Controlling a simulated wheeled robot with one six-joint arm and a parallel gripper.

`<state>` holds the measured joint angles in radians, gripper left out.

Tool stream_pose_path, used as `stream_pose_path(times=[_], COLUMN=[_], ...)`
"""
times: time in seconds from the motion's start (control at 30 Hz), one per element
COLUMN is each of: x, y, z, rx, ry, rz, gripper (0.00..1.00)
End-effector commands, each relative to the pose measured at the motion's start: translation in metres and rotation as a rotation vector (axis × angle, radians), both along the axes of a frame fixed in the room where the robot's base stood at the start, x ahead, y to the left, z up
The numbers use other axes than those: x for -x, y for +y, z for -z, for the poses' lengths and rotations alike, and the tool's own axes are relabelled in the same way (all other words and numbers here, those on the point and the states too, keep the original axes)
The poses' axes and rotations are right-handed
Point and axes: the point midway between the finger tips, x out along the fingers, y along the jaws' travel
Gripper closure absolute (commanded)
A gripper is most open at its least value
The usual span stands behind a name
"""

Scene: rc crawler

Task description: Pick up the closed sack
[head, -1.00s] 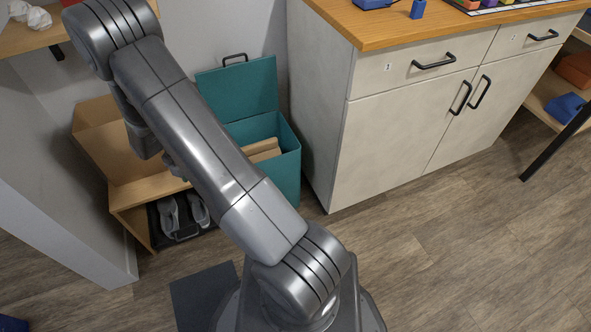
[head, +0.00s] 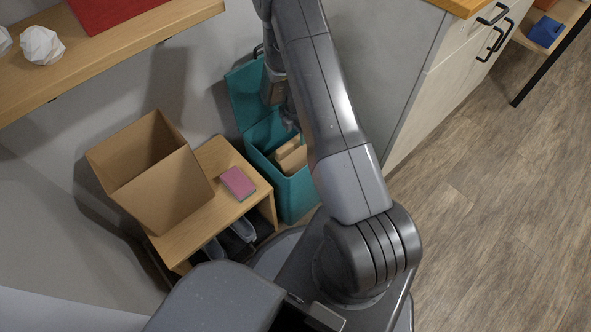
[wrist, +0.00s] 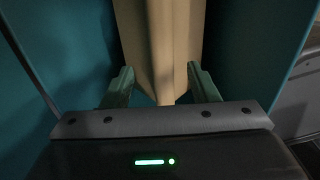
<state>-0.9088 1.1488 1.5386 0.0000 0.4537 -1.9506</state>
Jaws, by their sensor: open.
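Inside the open teal box (head: 299,192) stand tan, flat-sided pieces (head: 292,158); one may be the closed sack, but I cannot tell for sure. In the wrist view, a tall tan folded thing (wrist: 160,45) rises between the fingers of my gripper (wrist: 162,88). The fingers are apart, one on each side of its narrow lower end, and I see no clear grip. Teal walls (wrist: 60,50) flank it. In the head view, my arm hides part of the box, and my gripper is mostly hidden over it.
Grey shoes (head: 237,232) sit beneath. A grey cabinet (head: 385,70) stands close on the right. A wooden shelf (head: 110,60) overhangs at upper left. Floor at right is clear.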

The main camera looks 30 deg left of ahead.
Motion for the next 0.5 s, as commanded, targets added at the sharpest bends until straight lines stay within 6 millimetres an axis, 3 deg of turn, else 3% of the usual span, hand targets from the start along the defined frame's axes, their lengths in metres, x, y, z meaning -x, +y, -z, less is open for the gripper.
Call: stream_pose_path(times=[0.27, 0.5], x=[0.005, 0.004], y=[-0.002, -0.001], z=[0.043, 0.046], rx=[0.002, 0.0], ry=[0.002, 0.0], rz=[0.0, 0.0], gripper=[0.46, 0.46])
